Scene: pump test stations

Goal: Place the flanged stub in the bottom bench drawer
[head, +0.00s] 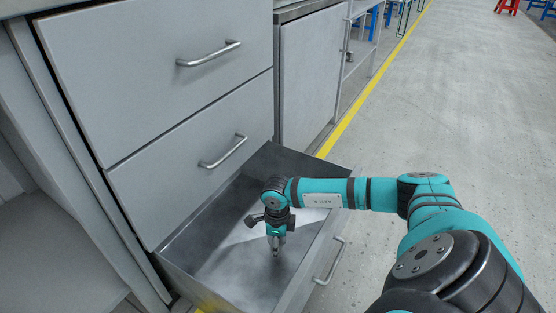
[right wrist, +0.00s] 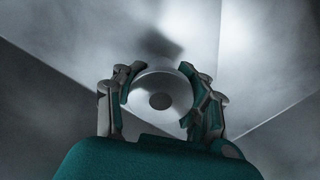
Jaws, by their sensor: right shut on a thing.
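The bottom bench drawer (head: 172,262) is pulled open, and its grey inside shows. My right gripper (head: 276,246) points down inside the drawer's outline, near the front panel. In the right wrist view its two fingers (right wrist: 160,100) are closed around the flanged stub (right wrist: 160,84), a round silvery piece with a dark centre. In the head view the stub is mostly hidden by the fingers. I cannot tell whether it touches the drawer floor. My left gripper is not in view.
Two shut drawers, the middle one (head: 190,150) and the top one (head: 150,65), are above the open drawer. A grey cabinet (head: 310,75) stands beyond. The floor (head: 470,110) to the right is clear, with a yellow line (head: 375,87) along the benches.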

